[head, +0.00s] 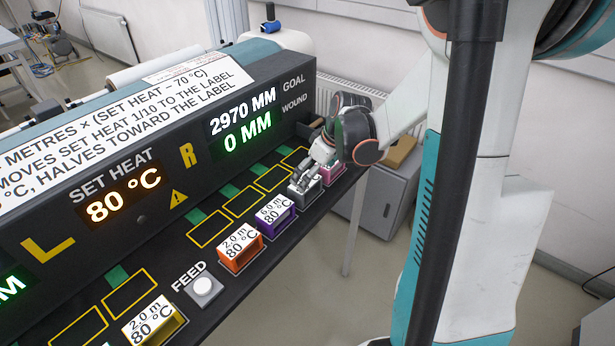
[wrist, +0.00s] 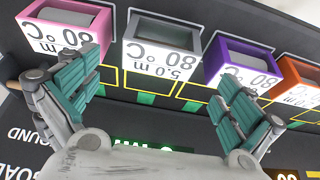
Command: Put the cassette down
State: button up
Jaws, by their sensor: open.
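The cassettes stand in a row along the front of a dark ledge. A grey cassette (head: 305,191) with a white label sits between a purple cassette (head: 276,215) and a pink cassette (head: 332,172). In the wrist view the grey cassette (wrist: 161,52) reads 5.0 m, 80 °C and shows between and beyond my spread fingers. My gripper (head: 312,170) is open over the grey cassette's end of the ledge, and it also shows in the wrist view (wrist: 157,85). It holds nothing. The head view does not show whether a finger touches the grey cassette.
An orange cassette (head: 240,248) and a yellow cassette (head: 154,323) stand further left, with a FEED button (head: 202,287) between them. Empty yellow outlines (head: 209,229) lie behind the row. The dark display panel (head: 150,185) rises behind, showing 80 °C, 2970 MM and 0 MM.

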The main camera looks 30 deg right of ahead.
jog(key=shift+p+v, duration=0.55)
jog(key=shift+v, duration=1.85)
